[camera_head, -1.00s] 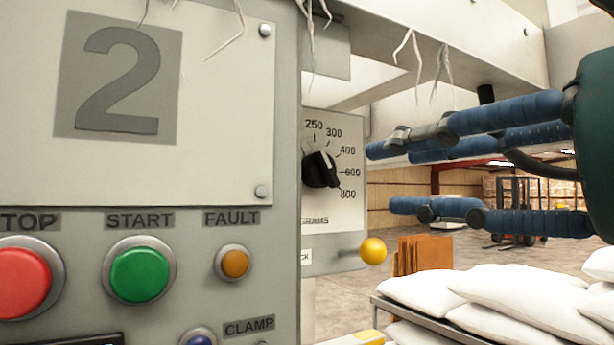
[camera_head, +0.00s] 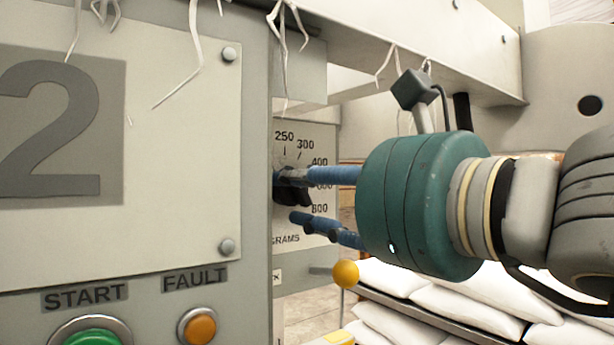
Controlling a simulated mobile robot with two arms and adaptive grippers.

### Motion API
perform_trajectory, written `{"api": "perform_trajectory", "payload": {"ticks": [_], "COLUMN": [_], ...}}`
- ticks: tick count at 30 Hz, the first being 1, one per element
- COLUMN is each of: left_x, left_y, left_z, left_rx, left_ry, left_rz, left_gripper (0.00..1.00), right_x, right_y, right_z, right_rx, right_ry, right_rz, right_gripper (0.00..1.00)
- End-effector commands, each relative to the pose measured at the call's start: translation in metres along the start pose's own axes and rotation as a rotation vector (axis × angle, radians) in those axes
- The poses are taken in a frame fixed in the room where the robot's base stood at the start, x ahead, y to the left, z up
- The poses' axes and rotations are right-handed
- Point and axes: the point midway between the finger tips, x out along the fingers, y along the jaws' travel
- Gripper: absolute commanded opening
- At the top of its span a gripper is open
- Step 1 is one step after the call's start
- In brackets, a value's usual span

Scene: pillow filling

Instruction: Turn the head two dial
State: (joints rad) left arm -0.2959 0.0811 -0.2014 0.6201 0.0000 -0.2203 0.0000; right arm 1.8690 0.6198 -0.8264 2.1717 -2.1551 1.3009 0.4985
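The head two dial (camera_head: 297,196) is a black knob on a pale scale plate marked in grams, with 250, 300, 400, 600 and 800 around it. It sits on the panel just right of the big grey "2" cabinet. My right gripper (camera_head: 285,199), with a green body and blue fingers, reaches in from the right. Its fingers are apart, the upper one across the top of the dial and the lower one below it. The fingers hide part of the knob, and I cannot tell whether they touch it. My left gripper is not in view.
The cabinet (camera_head: 180,180) fills the left, with a green START button (camera_head: 90,338) and an orange FAULT button (camera_head: 198,327). A yellow ball-ended lever (camera_head: 345,274) sticks out below the dial. White sacks (camera_head: 470,310) lie stacked at lower right. A beam runs overhead.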

Motion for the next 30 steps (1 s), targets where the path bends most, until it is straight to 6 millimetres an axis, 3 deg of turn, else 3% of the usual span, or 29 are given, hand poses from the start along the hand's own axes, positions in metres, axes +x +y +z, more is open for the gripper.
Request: {"api": "perform_trajectory", "payload": {"ticks": [3, 8, 14, 23, 30], "left_x": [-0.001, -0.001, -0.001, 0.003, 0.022], "left_y": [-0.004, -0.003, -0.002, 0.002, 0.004], "left_z": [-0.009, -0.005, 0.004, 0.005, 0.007], "left_rx": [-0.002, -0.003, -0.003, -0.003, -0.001], "left_ry": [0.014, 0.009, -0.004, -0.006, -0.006], "left_rz": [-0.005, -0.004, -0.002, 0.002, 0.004], "left_gripper": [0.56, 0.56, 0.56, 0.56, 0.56], "right_x": [0.002, 0.002, 0.002, 0.002, 0.001], "right_y": [0.0, 0.0, 0.0, 0.001, 0.003], "right_z": [0.0, 0.0, 0.0, -0.001, -0.004], "right_rx": [0.0, 0.0, 0.0, -0.017, -0.119], "right_ry": [0.0, 0.0, 0.0, -0.001, -0.003], "right_rz": [0.0, 0.0, 0.0, 0.001, 0.0], "right_gripper": [0.35, 0.35, 0.0, 0.0, 0.0]}}
